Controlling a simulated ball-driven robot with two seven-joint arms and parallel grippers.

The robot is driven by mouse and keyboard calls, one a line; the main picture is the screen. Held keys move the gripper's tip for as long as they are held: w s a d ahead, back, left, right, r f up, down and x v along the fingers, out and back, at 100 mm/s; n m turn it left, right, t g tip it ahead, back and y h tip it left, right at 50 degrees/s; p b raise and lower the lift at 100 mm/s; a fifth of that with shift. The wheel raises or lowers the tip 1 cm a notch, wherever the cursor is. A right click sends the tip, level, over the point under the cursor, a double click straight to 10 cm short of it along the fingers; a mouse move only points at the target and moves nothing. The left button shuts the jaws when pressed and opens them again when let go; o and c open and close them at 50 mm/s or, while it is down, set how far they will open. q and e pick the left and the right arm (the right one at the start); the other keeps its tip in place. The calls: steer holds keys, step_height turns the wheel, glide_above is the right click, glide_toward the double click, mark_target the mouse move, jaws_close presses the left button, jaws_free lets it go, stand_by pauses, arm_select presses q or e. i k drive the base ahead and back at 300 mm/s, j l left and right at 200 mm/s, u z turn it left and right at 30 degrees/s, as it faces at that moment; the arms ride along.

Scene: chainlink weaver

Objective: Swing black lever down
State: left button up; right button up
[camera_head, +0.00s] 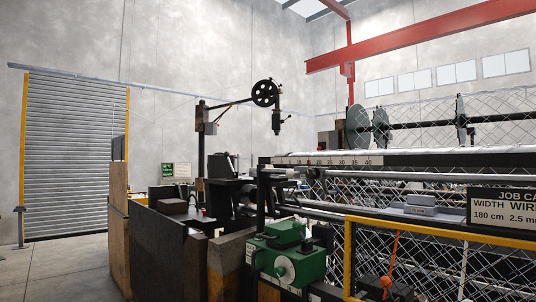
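The chain-link weaving machine fills the right half of the head view. A black upright bar (261,198) stands at its near left end, left of the numbered scale (340,160); I cannot tell whether this bar is the black lever. A green gearbox (290,257) with a pale round knob sits low in front of the bar. Behind, a black post (201,150) carries an arm with a black spoked wheel (265,93). Neither of my grippers shows in the view.
A yellow rail (440,231) and wire mesh guard the machine's front right. A job card sign (502,207) hangs there. A dark low wall (155,245) and a brown panel (119,220) stand left of the machine. The concrete floor (60,270) at left is clear.

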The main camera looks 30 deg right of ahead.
mark_target(226, 154)
steer(key=i+z, duration=0.35)
steer(key=i+j+z, duration=0.1)
steer(key=z, duration=0.2)
steer(key=i+j+z, duration=0.2)
steer(key=i+z, duration=0.15)
